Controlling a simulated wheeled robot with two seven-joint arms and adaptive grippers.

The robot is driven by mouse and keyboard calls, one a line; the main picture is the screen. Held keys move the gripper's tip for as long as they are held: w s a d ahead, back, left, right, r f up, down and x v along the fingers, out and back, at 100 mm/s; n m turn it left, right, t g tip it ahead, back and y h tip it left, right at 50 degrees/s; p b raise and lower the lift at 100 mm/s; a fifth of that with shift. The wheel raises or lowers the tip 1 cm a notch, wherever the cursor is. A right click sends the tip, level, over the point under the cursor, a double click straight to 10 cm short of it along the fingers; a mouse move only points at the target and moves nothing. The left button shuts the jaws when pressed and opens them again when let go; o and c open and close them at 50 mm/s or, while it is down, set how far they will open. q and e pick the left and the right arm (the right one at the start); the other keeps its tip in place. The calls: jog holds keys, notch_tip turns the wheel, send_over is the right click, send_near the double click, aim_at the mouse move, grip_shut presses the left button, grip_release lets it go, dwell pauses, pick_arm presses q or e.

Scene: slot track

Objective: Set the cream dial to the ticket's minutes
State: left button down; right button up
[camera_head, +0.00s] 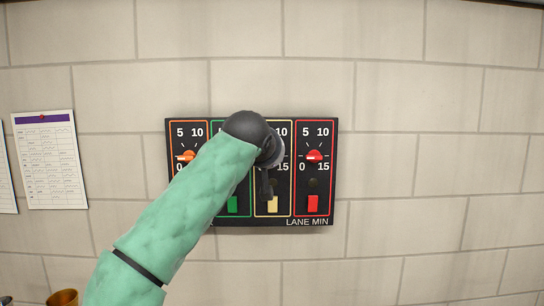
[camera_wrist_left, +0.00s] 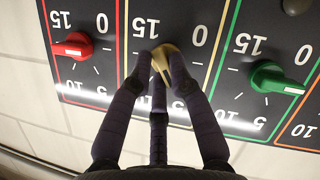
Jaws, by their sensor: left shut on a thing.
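The cream dial (camera_wrist_left: 168,52) is in the wrist view, on the dark wall panel (camera_head: 330,170). My left gripper (camera_wrist_left: 163,70) is shut on it, with fingers around its sides. Its pointer is mostly covered, so I cannot tell its setting.
The panel also bears an orange dial (camera_head: 187,156), a green dial (camera_wrist_left: 272,78) and a red dial (camera_head: 314,156), close beside the cream one. A tan cup (camera_head: 63,297) stands at lower left. The tiled wall right of the panel is bare.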

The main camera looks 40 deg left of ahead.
pick_arm(q)
jog(key=shift+w+f, duration=0.1)
dwell(0.3)
jog(key=c, duration=1.1)
grip_release()
jog(key=shift+c, duration=0.2)
jog(key=v, duration=1.2)
jog(key=shift+w+d, duration=0.15)
